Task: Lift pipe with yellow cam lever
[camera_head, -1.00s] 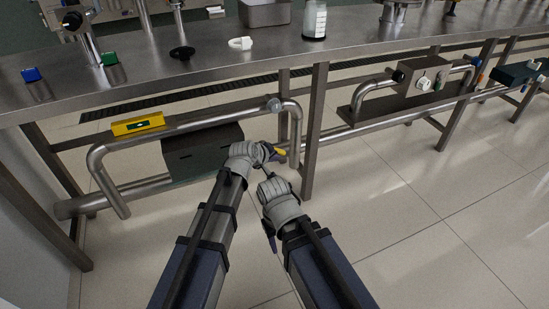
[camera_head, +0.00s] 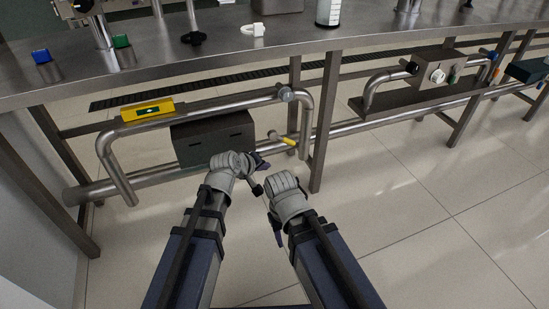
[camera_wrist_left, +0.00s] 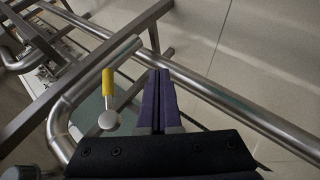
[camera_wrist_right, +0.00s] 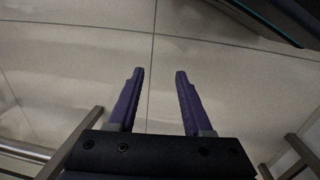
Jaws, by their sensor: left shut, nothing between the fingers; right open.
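The yellow-handled cam lever (camera_head: 289,141) sits on the pipework under the bench, just left of a table leg. It also shows in the left wrist view (camera_wrist_left: 108,84), with a round silver end below its yellow grip. The steel pipe (camera_head: 220,101) bends down at its right end near the lever. My left gripper (camera_head: 262,163) is a little left of and below the lever, apart from it. In the left wrist view its purple fingers (camera_wrist_left: 158,85) are shut and empty, right of the lever. My right gripper (camera_wrist_right: 156,72) is open and empty over the floor.
A yellow level (camera_head: 147,110) lies on the pipe at left. A dark box (camera_head: 213,138) sits behind the pipe. A table leg (camera_head: 325,120) stands right of the lever. The bench edge (camera_head: 200,72) runs overhead.

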